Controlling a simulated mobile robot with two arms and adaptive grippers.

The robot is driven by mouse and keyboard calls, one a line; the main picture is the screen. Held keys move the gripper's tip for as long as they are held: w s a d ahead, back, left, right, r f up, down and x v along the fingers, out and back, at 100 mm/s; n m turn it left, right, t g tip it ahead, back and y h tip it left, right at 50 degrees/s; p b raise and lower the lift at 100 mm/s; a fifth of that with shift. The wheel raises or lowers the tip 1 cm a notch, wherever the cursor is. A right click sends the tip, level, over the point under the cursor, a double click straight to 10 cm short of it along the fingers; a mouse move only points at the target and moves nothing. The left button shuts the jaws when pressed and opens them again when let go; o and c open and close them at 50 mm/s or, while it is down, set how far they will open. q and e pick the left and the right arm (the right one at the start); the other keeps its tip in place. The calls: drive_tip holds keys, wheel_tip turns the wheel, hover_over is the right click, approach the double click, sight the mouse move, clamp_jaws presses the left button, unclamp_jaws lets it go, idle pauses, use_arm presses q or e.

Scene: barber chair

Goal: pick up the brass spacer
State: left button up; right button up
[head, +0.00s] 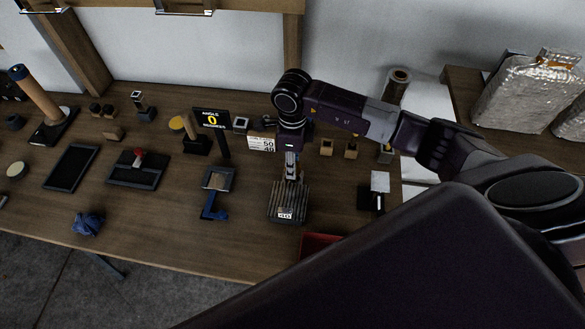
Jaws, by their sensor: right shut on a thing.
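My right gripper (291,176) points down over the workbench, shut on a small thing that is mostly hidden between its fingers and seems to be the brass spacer. The fingertips are at the back part of a grey-brown ribbed block (288,203) with a small white number label on its front. I cannot tell whether the held thing touches the ribbed block or is clear of it. My left gripper is not in view.
A white number card (261,144) and a black display (211,120) stand left of the gripper. Small tan blocks (351,150) lie to the right. A blue tool (213,206) and a red tray (318,244) are nearby. Bare wood shows at the front left (160,230).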

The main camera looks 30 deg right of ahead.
wheel_tip(320, 180, up, 18)
drive_tip(key=b, duration=0.4)
drive_tip(key=shift+f, duration=0.25)
